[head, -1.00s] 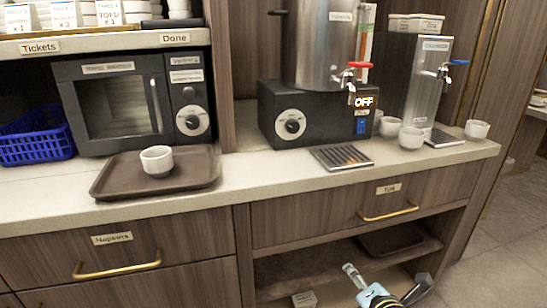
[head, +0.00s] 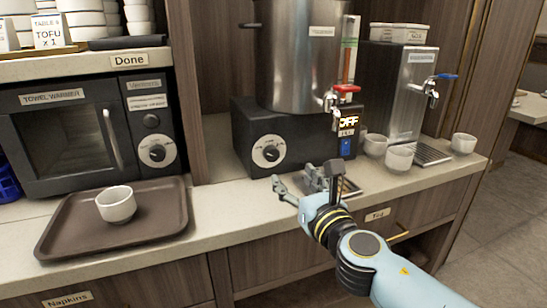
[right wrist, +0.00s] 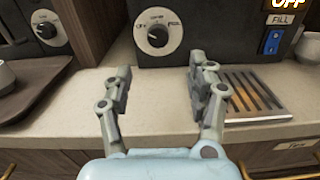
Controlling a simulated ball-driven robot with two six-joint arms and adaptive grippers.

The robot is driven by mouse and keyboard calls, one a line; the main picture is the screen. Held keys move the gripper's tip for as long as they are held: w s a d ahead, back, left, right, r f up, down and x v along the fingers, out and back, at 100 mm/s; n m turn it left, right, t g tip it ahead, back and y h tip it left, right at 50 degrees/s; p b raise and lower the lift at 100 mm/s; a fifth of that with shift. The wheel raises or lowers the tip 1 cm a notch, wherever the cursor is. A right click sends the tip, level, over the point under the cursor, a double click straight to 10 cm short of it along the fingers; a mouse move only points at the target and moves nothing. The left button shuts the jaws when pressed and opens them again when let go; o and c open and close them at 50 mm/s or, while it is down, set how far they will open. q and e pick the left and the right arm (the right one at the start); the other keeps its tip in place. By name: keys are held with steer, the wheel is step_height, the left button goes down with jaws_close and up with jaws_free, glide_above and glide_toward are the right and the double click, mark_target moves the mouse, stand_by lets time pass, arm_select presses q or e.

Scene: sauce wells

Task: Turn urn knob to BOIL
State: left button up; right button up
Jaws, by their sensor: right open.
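The urn (head: 303,55) is a steel vessel on a black base. The urn knob (head: 267,152) is a round dial with a pale rim on the base's front; it also shows in the right wrist view (right wrist: 157,36). A lit sign (head: 349,122) on the base reads OFF. My right gripper (head: 296,184) is over the counter in front of the base, below the knob and apart from it. In the right wrist view its two fingers (right wrist: 155,85) are spread with nothing between them, and the knob shows beyond the gap. My left gripper is not in view.
A drip grate (right wrist: 255,93) lies right of the gripper. White cups (head: 399,158) and a steel dispenser (head: 407,90) stand further right. A brown tray (head: 60,235) with a cup (head: 116,204) and a towel warmer (head: 75,130) are at left.

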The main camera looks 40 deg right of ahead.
mark_target(273, 156)
steer(key=shift+w+f+n, duration=0.1)
steer(key=shift+w+n, duration=0.2)
steer(key=shift+w, duration=0.05)
steer(key=x, duration=1)
steer(key=shift+w, duration=0.15)
steer(key=shift+c, duration=0.4)
steer(key=c, duration=1.1)
steer(key=shift+o, duration=0.2)
